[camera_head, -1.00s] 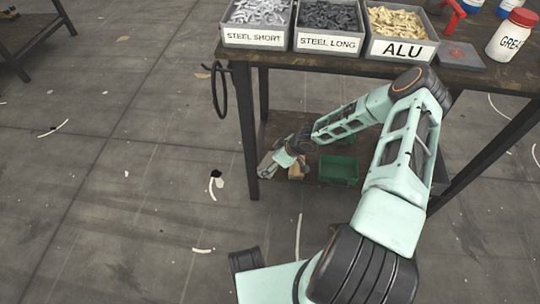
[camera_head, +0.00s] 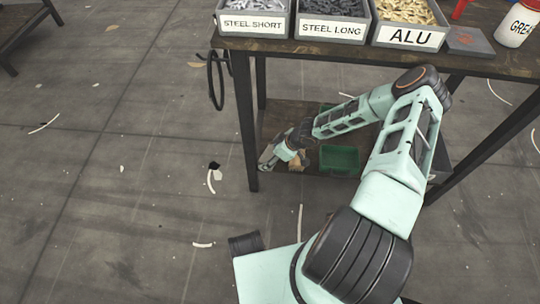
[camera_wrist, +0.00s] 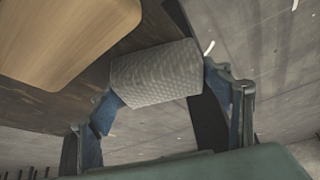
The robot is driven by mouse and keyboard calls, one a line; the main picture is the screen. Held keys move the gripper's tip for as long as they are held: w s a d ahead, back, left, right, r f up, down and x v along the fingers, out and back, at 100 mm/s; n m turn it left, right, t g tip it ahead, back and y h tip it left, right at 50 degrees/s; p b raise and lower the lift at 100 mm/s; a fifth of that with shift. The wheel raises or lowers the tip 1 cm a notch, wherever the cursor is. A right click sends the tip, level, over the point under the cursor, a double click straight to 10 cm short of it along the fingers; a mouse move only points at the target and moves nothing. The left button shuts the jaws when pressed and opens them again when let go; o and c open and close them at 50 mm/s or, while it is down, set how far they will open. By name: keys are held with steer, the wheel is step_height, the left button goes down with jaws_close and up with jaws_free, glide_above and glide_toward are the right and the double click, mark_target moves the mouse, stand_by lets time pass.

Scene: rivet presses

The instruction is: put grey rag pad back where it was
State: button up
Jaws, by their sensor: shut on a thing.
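The grey rag pad (camera_wrist: 156,74) has a dimpled, quilted surface and shows in the wrist view between the two fingers of my gripper (camera_wrist: 165,92). My gripper is shut on the pad, with one finger at each side. In the head view my gripper (camera_head: 266,160) is low beneath the workbench, at the left end of the lower shelf (camera_head: 277,119). The pad is too small there to make out clearly. In the wrist view the pad overlaps the dark shelf edge; whether it touches the shelf I cannot tell.
A tan wooden piece (camera_wrist: 60,38) lies near the pad in the wrist view. A green bin (camera_head: 339,161) stands on the lower shelf, right of my gripper. A bench leg (camera_head: 247,125) is close on the left. Labelled bins (camera_head: 331,29) stand on the benchtop. Open floor lies left.

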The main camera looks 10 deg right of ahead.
steer(key=o, duration=1.1)
steer(key=shift+r, duration=0.3)
steer(key=p+v, duration=0.6)
steer(key=v, duration=0.5)
steer(key=shift+s+r, duration=0.2)
steer(key=shift+r, duration=0.1)
steer(key=shift+d, duration=0.2)
